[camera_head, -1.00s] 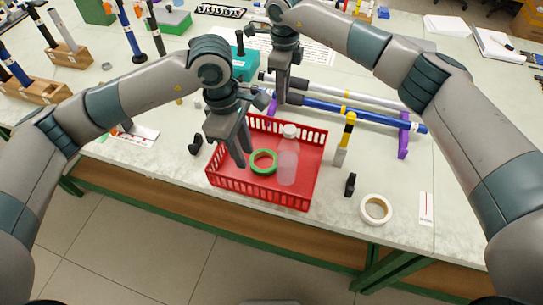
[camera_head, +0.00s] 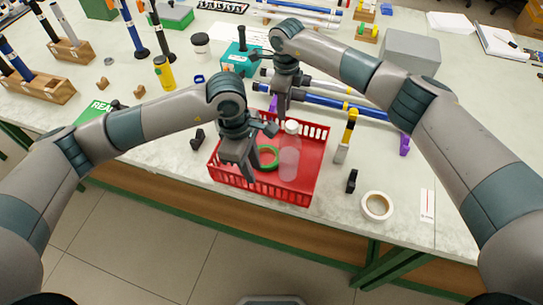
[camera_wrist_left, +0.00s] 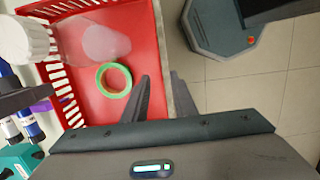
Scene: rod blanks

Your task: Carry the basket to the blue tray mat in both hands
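The red slotted basket (camera_head: 312,172) stands on the table near its front edge. It holds a clear bottle with a white cap (camera_head: 290,155) and a green tape ring (camera_head: 267,158). My left gripper (camera_head: 253,180) points down at the basket's near wall. In the left wrist view its fingers (camera_wrist_left: 163,98) are apart, one over the basket's inside and one beyond its near rim. My right gripper (camera_head: 283,115) points down at the basket's far wall; its fingers are too small and overlapped to tell their gap. I see no blue tray mat.
Blue and grey rods (camera_head: 345,107) lie on purple supports behind the basket. A yellow-topped tool (camera_head: 347,135), a black clip (camera_head: 352,181) and a white tape roll (camera_head: 376,206) lie right of it. A green mat (camera_head: 97,112) lies to the left.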

